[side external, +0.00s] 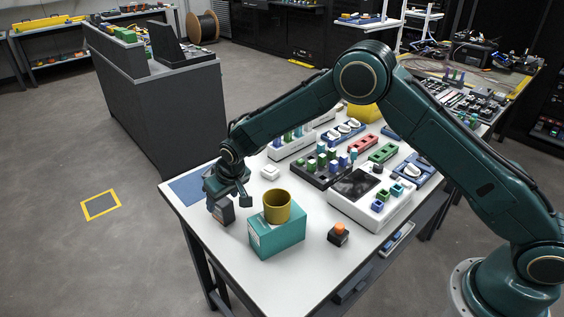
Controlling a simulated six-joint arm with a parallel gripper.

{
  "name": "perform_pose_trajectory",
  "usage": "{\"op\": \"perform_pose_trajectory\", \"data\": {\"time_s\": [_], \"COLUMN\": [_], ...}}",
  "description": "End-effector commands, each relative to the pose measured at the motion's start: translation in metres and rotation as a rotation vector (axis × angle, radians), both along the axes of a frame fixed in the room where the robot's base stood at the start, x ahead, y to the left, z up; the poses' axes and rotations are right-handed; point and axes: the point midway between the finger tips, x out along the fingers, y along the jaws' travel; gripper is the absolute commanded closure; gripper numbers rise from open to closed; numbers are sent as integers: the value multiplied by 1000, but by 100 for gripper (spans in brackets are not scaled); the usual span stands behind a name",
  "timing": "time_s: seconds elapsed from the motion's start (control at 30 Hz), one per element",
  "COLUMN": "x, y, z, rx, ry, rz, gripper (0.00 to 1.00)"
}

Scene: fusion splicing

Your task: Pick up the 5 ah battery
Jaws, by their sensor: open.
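My gripper (229,200) is at the left front of the white table, pointing down with its fingers apart. A dark block (228,215) with a small orange patch is just below and between the fingers; I cannot tell whether they touch it. A second small dark block with an orange top (339,233) stands alone on the table, right of the teal box. No label is readable, so I cannot tell which block is the 5 ah battery. The gripper partly hides the first block.
A teal box (277,238) with a yellow cup (277,206) on top stands close right of my gripper. A blue mat (188,187) lies at the table's left edge. A white device (368,203) and several trays of coloured parts fill the right and back.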

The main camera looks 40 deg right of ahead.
Motion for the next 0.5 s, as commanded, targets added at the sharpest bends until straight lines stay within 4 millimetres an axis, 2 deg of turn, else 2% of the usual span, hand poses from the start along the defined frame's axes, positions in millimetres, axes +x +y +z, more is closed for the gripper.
{"op": "perform_pose_trajectory", "data": {"time_s": [0.27,0.5], "x": [1,7], "y": [0,1], "z": [-3,-19], "rx": [0,0], "ry": [0,1], "rz": [0,0], "gripper": [38,38]}}
